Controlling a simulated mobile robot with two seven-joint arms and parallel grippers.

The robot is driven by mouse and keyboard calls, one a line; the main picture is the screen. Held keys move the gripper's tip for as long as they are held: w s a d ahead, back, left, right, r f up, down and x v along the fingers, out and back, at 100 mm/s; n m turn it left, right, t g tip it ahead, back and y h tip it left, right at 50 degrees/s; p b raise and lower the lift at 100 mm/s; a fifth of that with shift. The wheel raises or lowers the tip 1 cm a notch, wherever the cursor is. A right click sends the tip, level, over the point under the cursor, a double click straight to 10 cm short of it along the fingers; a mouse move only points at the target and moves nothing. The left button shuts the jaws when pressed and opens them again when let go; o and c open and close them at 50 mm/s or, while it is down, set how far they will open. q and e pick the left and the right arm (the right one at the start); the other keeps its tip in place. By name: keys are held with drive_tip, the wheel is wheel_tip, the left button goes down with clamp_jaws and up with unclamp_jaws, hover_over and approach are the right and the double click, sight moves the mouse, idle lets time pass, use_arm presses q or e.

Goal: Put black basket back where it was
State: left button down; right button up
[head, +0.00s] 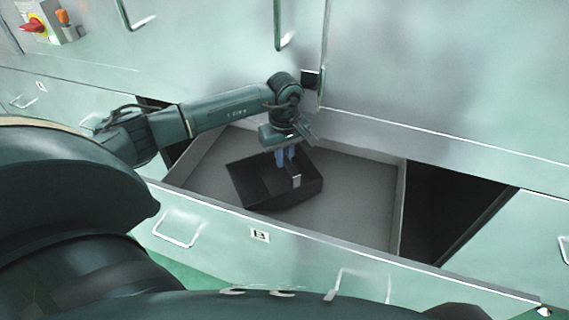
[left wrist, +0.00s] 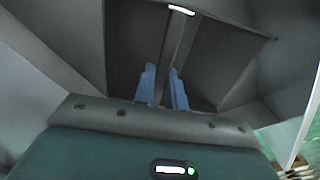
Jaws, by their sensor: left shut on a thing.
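The black basket (head: 262,198) is in the open drawer marked B, turned at an angle to the drawer walls. My left gripper (head: 286,160) reaches down into the basket from above. Its blue fingers are shut on the basket's middle divider, which has a light end piece. In the left wrist view the basket (left wrist: 215,60) fills the middle, and the left gripper's blue fingers (left wrist: 164,88) stand on either side of the divider. Whether the basket touches the drawer floor I cannot tell. My right gripper is not in view.
The open drawer (head: 350,205) has a grey floor, free to the right of the basket. Its front panel (head: 300,255) carries handles. Dark gaps (head: 450,210) lie beside the drawer. Green cabinet doors (head: 440,70) rise behind, with a red switch (head: 33,27) at upper left.

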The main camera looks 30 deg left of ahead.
sight(284, 182)
use_arm(q)
drive_tip(key=shift+f, duration=1.65)
drive_tip(key=shift+f, duration=0.15)
drive_tip(key=c, duration=1.5)
unclamp_jaws()
drive_tip(key=shift+o, duration=0.2)
drive_tip(key=shift+r, duration=3.9)
